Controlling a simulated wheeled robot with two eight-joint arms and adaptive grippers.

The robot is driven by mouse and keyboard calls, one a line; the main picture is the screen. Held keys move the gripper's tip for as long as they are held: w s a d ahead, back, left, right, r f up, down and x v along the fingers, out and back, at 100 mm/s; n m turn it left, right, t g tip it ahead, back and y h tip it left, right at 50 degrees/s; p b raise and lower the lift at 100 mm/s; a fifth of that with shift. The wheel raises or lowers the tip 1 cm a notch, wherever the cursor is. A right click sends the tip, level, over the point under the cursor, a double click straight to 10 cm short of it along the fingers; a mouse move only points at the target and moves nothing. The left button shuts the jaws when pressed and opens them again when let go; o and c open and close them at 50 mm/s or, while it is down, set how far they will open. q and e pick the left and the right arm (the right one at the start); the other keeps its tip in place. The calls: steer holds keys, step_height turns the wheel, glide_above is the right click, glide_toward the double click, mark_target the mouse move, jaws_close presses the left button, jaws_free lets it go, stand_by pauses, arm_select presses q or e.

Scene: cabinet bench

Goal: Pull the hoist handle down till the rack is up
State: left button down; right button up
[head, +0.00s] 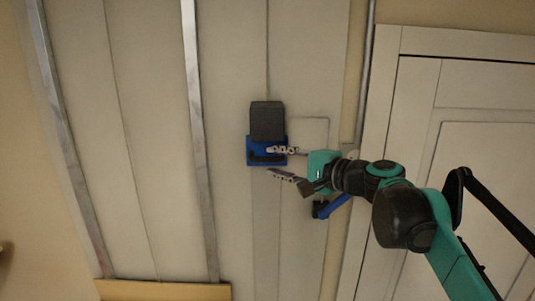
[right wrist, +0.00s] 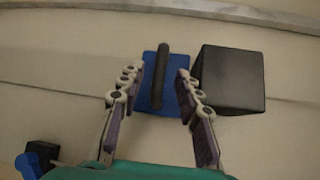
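A blue plate (head: 252,158) on the pale panelled wall carries a dark bar, which looks like the hoist handle (right wrist: 160,72). A black box (head: 267,119) sits against the plate, above it in the head view. My right gripper (head: 271,161) is open in front of the plate. In the right wrist view the bar shows between its two spread fingertips, with a gap on each side; I cannot tell how deep the fingers reach. The black box (right wrist: 232,80) is just right of the right finger there. I cannot make out the rack for certain. My left gripper is out of view.
A blue lever (head: 335,206) with a black end is near my right wrist, low left in the right wrist view (right wrist: 30,162). Metal strips (head: 199,140) run along the panels. A white panelled door (head: 480,160) stands at the right. The wall left of the plate is clear.

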mark_target(270, 160)
steer(key=x, duration=0.3)
steer(key=shift+w+p, duration=0.3)
steer(key=shift+p, duration=0.05)
steer(key=shift+w+a+f, duration=0.1)
steer(key=shift+a, duration=0.1)
jaws_close()
steer(key=shift+f, duration=0.15)
step_height(270, 160, down, 59)
steer(key=b, duration=3.5)
steer(key=shift+f, duration=0.2)
